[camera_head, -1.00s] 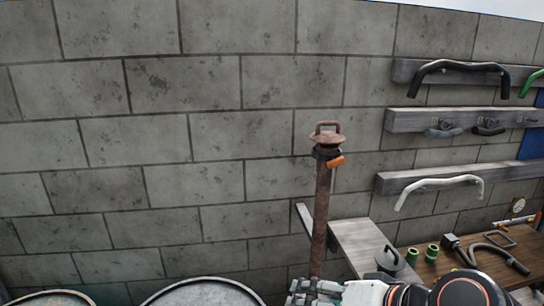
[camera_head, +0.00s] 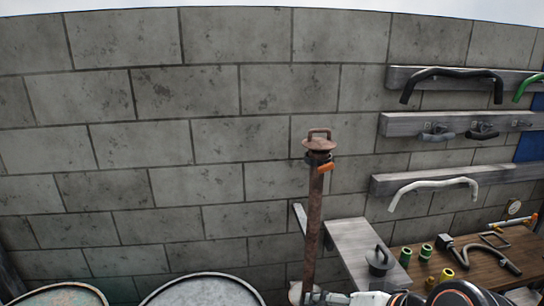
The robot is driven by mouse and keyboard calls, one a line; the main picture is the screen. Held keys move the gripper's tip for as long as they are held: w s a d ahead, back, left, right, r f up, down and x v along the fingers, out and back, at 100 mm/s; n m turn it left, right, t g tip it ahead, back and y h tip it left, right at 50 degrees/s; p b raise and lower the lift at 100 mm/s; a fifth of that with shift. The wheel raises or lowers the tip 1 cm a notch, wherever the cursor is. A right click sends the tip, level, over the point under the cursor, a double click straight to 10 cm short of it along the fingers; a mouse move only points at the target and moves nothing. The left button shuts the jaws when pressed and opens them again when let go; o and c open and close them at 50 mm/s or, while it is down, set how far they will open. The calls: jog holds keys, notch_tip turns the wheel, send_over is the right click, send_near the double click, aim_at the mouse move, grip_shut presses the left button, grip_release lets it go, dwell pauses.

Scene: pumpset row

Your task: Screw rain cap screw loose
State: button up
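A rusty rain cap (camera_head: 319,143) with a loop handle sits on top of a tall, rusty upright pipe (camera_head: 313,225) in front of the block wall. An orange screw (camera_head: 325,168) sticks out to the right from the dark collar (camera_head: 318,157) just under the cap. My gripper (camera_head: 318,297) is at the bottom edge, near the foot of the pipe and far below the screw. Only part of it shows, and its fingers are too small and cut off to tell their opening.
A grey shelf (camera_head: 352,243) with a lidded pot (camera_head: 380,261) stands right of the pipe. A wooden bench (camera_head: 480,262) holds green and yellow cylinders and a hose. Barrels (camera_head: 205,289) stand at lower left.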

aim_at(327, 169)
jog(key=w+d+f+n+h+b, duration=0.15)
jog(key=d+f+b, duration=0.25)
jog(key=f+b, duration=1.05)
jog(key=d+f+h+b, duration=0.3)
jog(key=d+f+b, duration=0.1)
jog(key=f+b, duration=1.05)
jog(key=w+d+r+t+h+p, duration=0.1)
jog(key=w+d+r+t+p, duration=0.15)
jog(key=w+r+p, duration=0.6)
jog(key=w+d+r+t+h+p, duration=0.2)
jog(key=w+r+t, duration=0.25)
jog(key=r, duration=0.85)
jog(key=w+d+r+t+h+p, duration=0.1)
jog(key=w+d+r+t+p, duration=0.1)
jog(key=w+r+p, duration=0.65)
jog(key=w+a+r+n+t+y+p, duration=0.2)
jog(key=w+a+r+n+y+p, duration=0.15)
jog(key=a+r+n+y, duration=0.3)
jog(key=shift+m, duration=0.3)
jog(key=w, duration=0.4)
jog(key=w+a, duration=0.1)
jog(key=w, duration=0.4)
jog(key=w+a, duration=0.1)
jog(key=w, duration=0.3)
jog(key=shift+w+a+r, duration=0.2)
jog(key=shift+w+r, duration=0.05)
jog(key=shift+r, duration=0.1)
